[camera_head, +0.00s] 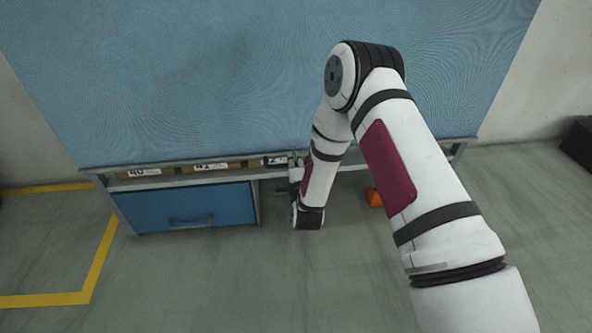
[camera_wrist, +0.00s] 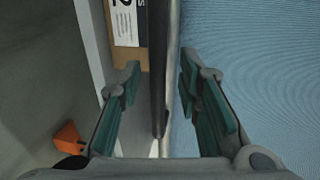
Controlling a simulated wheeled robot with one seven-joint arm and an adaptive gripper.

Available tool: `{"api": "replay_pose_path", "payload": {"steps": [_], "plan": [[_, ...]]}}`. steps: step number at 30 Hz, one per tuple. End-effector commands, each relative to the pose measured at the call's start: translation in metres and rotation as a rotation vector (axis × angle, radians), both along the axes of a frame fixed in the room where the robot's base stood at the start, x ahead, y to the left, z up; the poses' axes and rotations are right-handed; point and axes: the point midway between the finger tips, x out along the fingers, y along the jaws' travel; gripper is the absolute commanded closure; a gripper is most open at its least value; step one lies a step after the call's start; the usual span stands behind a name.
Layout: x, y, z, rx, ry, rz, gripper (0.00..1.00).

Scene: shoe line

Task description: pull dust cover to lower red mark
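The dust cover (camera_head: 200,80) is a large blue woven sheet hanging over the front of the rack. It also fills the right of the wrist view (camera_wrist: 255,70). A dark and metallic bar (camera_wrist: 160,60) runs along its lower edge. My gripper (camera_wrist: 162,100) is open, with its teal-padded fingers on either side of this bar and visible gaps to both. In the head view, my gripper (camera_head: 294,170) is at the cover's lower edge, partly hidden by my arm. I see no red mark in either view.
Shoe boxes (camera_head: 145,172) with size labels stand on a shelf below the cover. A blue drawer (camera_head: 185,207) is under the shelf at left. An orange object (camera_head: 374,197) lies low behind my arm. Yellow floor lines (camera_head: 98,262) are at left. The front floor is clear.

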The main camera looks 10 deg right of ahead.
Motion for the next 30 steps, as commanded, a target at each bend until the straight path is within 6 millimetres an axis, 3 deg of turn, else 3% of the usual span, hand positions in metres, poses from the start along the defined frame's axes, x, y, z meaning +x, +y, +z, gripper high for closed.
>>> {"api": "replay_pose_path", "payload": {"steps": [18, 30], "plan": [[-0.102, 0.000, 0.020, 0.000, 0.003, 0.000, 0.69], [-0.114, 0.000, 0.024, 0.000, -0.001, -0.001, 0.69]]}}
